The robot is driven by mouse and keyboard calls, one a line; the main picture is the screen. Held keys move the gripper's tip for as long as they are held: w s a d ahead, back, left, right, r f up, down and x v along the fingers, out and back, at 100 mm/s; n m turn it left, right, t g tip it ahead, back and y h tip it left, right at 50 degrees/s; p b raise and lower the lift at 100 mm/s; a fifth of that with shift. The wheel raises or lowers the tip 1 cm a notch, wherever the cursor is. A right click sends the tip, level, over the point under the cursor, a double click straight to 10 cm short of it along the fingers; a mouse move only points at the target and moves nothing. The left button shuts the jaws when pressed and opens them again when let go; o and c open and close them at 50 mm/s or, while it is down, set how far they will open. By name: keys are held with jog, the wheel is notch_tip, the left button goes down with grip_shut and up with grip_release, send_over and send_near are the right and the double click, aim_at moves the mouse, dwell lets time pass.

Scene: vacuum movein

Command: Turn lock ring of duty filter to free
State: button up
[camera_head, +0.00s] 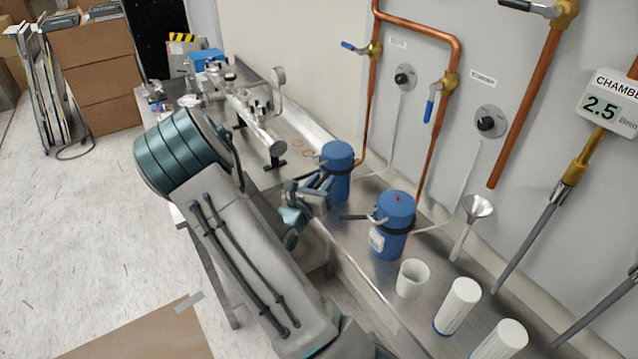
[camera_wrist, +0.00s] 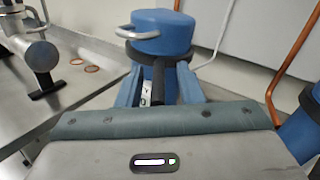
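Two blue filter canisters stand on the steel bench; I cannot read which is the duty filter. My gripper (camera_head: 318,185) is at the farther canister (camera_head: 337,154), which also shows ahead in the wrist view (camera_wrist: 162,32). This canister has a metal bail handle and a black lock ring (camera_wrist: 181,57). The ring's black lever (camera_wrist: 158,86) points toward me, between my two blue-grey fingers (camera_wrist: 160,90). The fingers look apart, with gaps beside the lever. The canister's label is mostly hidden. The nearer canister (camera_head: 395,212) has a black ring, a lever to the left, a white label and a red mark on top.
A white cup (camera_head: 412,279) and white cylinders (camera_head: 457,306) stand on the bench at front right. Copper pipes (camera_head: 447,125) with blue-handled valves run up the wall behind. A metal pipe assembly (camera_head: 255,120) lies at the bench's far end. Thin tubes run from the canisters to the wall.

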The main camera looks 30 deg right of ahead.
jog(key=b+v, duration=0.2)
jog(key=v, duration=1.1)
jog(key=shift+s+a, duration=0.25)
jog(key=shift+a, duration=0.05)
jog(key=s+d+m+g, duration=0.1)
jog(key=s+m+g, duration=0.1)
jog(key=s+d+r+m+g, duration=0.1)
jog(key=s+m+g, duration=0.1)
jog(key=m, duration=0.1)
jog(key=s+d+r+m+g, duration=0.1)
jog(key=s+m+g, duration=0.1)
jog(key=m, duration=0.1)
jog(key=shift+s+d+g, duration=0.2)
jog(key=shift+s+g, duration=0.05)
jog(key=shift+g, duration=0.05)
jog(key=s+a+m+g+y, duration=0.2)
jog(key=s+m+g+y, duration=0.2)
jog(key=s+m+y, duration=0.4)
jog(key=a+r+m+t+y, duration=0.2)
jog(key=a+r+m+y, duration=0.1)
jog(key=a+r+m, duration=0.1)
jog(key=s+a+r+m+t+y, duration=0.1)
jog(key=a+r+m+t+y, duration=0.1)
jog(key=a+m, duration=0.4)
jog(key=a+r+y, duration=0.1)
jog(key=a+y, duration=0.1)
jog(key=shift+r+t+y, duration=0.3)
jog(key=shift+r, duration=0.05)
